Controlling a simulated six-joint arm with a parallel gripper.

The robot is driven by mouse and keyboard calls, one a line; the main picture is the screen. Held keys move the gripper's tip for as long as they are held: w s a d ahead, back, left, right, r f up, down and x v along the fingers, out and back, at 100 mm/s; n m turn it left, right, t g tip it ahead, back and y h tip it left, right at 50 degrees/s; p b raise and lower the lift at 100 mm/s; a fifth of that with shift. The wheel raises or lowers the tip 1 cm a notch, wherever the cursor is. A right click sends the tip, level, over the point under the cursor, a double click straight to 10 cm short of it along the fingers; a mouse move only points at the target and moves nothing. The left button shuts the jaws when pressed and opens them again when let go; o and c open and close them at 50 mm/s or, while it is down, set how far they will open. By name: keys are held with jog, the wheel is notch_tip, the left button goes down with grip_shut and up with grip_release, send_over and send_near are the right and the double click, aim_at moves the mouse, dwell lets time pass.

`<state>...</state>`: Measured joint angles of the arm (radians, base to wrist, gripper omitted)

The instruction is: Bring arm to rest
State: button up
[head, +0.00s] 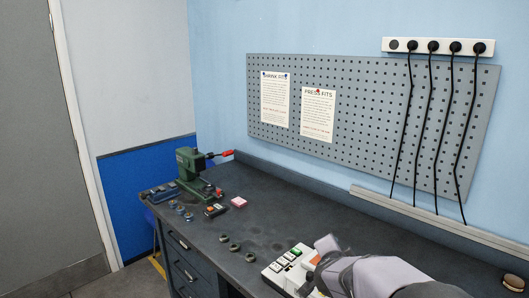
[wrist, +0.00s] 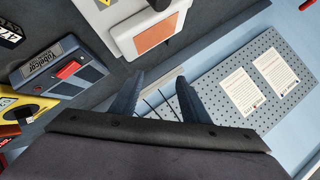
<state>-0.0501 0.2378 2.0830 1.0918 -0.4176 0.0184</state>
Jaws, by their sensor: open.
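My gripper (wrist: 157,95) shows in the wrist view with its two dark fingers apart and nothing between them. In the head view my arm reaches in at the lower right, above the bench, and covers part of a white device; the fingertips are hidden there. The dark workbench (head: 290,215) runs along the wall.
The white device (head: 280,268) with buttons stands beside my arm. A green press (head: 190,163) with a red handle, several small rings (head: 235,247) and a pink block (head: 239,202) are farther left. A pegboard (head: 370,110) and hanging black cables (head: 430,120) are behind. The bench middle is mostly clear.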

jog(key=s+a+n+y, duration=0.1)
jog(key=a, duration=0.1)
jog(key=s+a+f+n+y, duration=0.1)
jog(key=s+a, duration=0.1)
jog(key=a, duration=0.1)
jog(key=s+a+f+n+g+y, duration=0.1)
jog(key=a+y, duration=0.1)
jog(key=shift+s+a, duration=0.2)
jog(key=shift+s, duration=0.1)
jog(key=s+f+n+g, duration=0.3)
jog(key=s+f, duration=0.1)
jog(key=s, duration=0.5)
jog(key=s+f+n+g, duration=0.4)
jog(key=s, duration=0.6)
jog(key=s+d+f+n+g+b, duration=0.1)
jog(key=s+f+n+g, duration=0.2)
jog(key=s, duration=0.6)
jog(key=shift+s+f+n, duration=0.4)
jog(key=shift+f+n, duration=0.1)
jog(key=shift+f, duration=0.1)
jog(key=shift+o, duration=0.2)
